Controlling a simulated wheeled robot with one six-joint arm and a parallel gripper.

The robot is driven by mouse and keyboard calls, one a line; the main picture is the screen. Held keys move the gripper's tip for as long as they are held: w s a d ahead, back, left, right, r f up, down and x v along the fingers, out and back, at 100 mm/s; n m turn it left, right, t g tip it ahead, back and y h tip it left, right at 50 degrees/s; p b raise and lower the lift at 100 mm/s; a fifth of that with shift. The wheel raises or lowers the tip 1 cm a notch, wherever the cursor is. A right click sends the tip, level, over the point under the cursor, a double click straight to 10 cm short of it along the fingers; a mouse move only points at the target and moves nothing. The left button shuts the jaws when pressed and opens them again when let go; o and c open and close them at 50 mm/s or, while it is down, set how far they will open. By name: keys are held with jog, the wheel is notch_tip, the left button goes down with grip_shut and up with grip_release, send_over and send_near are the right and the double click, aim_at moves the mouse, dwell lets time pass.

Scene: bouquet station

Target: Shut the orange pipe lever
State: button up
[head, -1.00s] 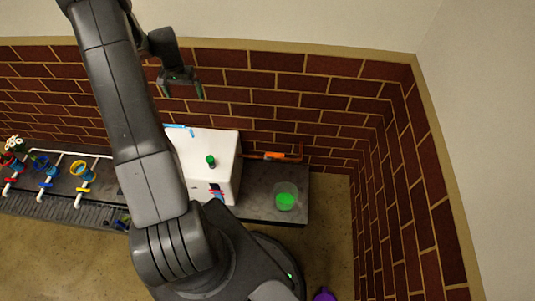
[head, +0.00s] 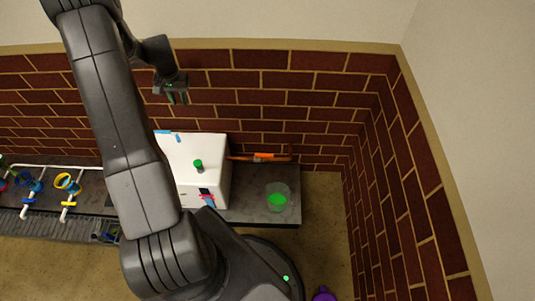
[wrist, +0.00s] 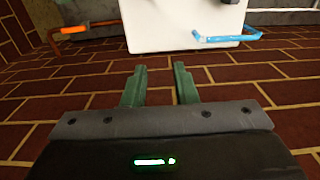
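The orange lever (head: 262,156) sits on a brown-orange pipe (head: 281,160) along the brick wall, just right of the white box. In the head view it looks roughly in line with the pipe. In the wrist view the orange lever (wrist: 72,30) shows at upper left on its pipe (wrist: 100,23). My gripper (head: 177,98) is up and left of the lever in the head view, in front of the brick wall. In the wrist view my gripper (wrist: 159,68) has its green fingers apart with nothing between them, well clear of the lever.
The white box (head: 218,175) carries a green knob (head: 198,164). A clear container with green contents (head: 277,198) stands on the dark counter (head: 240,208). Valves with coloured rings (head: 68,184) line the left.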

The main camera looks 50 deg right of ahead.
jog(key=shift+t+h, duration=0.5)
jog(key=shift+t, duration=0.3)
jog(key=s+d+f+b, duration=0.3)
jog(key=d+f+b, duration=0.1)
jog(key=f, duration=0.1)
jog(key=s+d+f+b, duration=0.3)
jog(key=d+f+b, duration=0.2)
jog(key=s+d+f+b, duration=0.3)
jog(key=d+f+b, duration=0.1)
jog(key=d+f, duration=0.1)
jog(key=shift+s+f+b, duration=0.15)
jog(key=shift+f+b, duration=0.1)
jog(key=shift+b, duration=0.1)
grip_shut()
jog(key=s+d+f+h+b, duration=0.1)
jog(key=s+d+f+b, duration=0.9)
jog(key=s+f+b, duration=0.1)
jog(key=shift+s+d+f+t+h+b, duration=0.2)
jog(key=shift+s+t+h+b, duration=0.1)
jog(key=shift+s+t, duration=0.15)
jog(key=shift+a, duration=0.1)
